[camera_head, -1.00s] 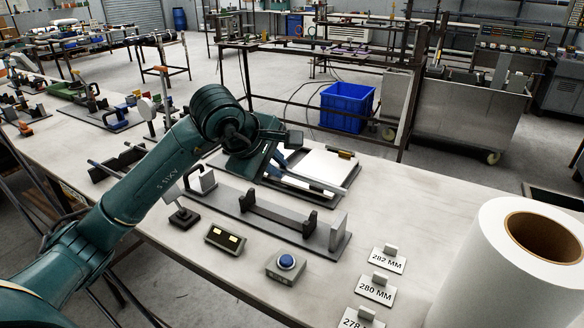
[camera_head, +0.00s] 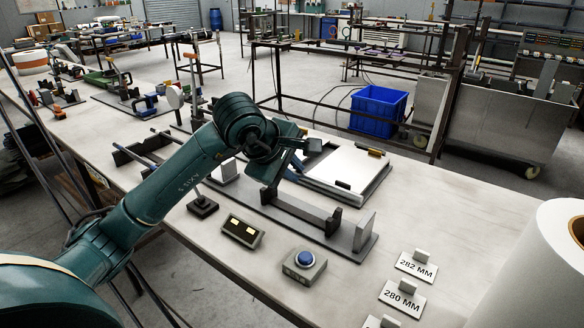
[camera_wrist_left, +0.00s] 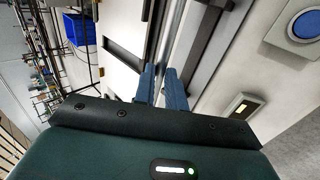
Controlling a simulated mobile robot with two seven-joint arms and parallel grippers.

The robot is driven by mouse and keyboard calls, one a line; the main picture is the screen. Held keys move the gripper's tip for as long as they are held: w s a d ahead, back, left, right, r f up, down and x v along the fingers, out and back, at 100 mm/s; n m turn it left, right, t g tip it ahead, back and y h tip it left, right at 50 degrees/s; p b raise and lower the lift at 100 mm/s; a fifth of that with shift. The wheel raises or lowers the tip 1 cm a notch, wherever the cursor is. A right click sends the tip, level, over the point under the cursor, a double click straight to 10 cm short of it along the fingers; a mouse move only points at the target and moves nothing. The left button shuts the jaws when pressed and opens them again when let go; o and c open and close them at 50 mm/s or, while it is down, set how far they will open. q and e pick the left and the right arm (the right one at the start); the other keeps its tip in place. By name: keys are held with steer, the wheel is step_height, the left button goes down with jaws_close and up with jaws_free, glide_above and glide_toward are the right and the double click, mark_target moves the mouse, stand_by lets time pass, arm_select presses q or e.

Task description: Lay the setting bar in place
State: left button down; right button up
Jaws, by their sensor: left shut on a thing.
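My left gripper (camera_head: 291,171) is over the back edge of the grey fixture (camera_head: 352,248), between it and the flat tray. In the left wrist view its two blue fingers (camera_wrist_left: 159,88) are shut on a slim silver bar (camera_wrist_left: 177,38), which I take to be the setting bar. The bar runs away from the fingers, alongside a darker rail. In the head view the bar is mostly hidden by the gripper, and I cannot tell whether it touches the fixture. The fixture has dark upright supports (camera_head: 334,218) and a grey end plate (camera_head: 364,230). My right gripper is not in view.
The flat tray (camera_head: 376,182) with a white sheet lies behind the fixture. In front are a blue-button box (camera_head: 304,266) and a display box (camera_head: 242,231). Number cards (camera_head: 416,266) and a large white roll (camera_head: 535,265) stand to the right.

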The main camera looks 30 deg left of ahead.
arm_select(q)
step_height(320, 180, down, 3)
steer(key=shift+f+b, duration=0.1)
steer(key=shift+b, duration=1.05)
steer(key=shift+f+b, duration=0.95)
steer(key=shift+b, duration=0.05)
steer(key=shift+f+b, duration=0.3)
steer(key=shift+f, duration=0.05)
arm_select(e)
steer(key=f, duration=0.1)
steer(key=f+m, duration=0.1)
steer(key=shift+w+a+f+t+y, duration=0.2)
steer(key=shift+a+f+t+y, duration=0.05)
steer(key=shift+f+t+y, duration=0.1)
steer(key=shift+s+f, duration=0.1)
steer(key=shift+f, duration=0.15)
arm_select(q)
steer(key=c, duration=1.4)
jaws_free()
steer(key=shift+o, duration=0.2)
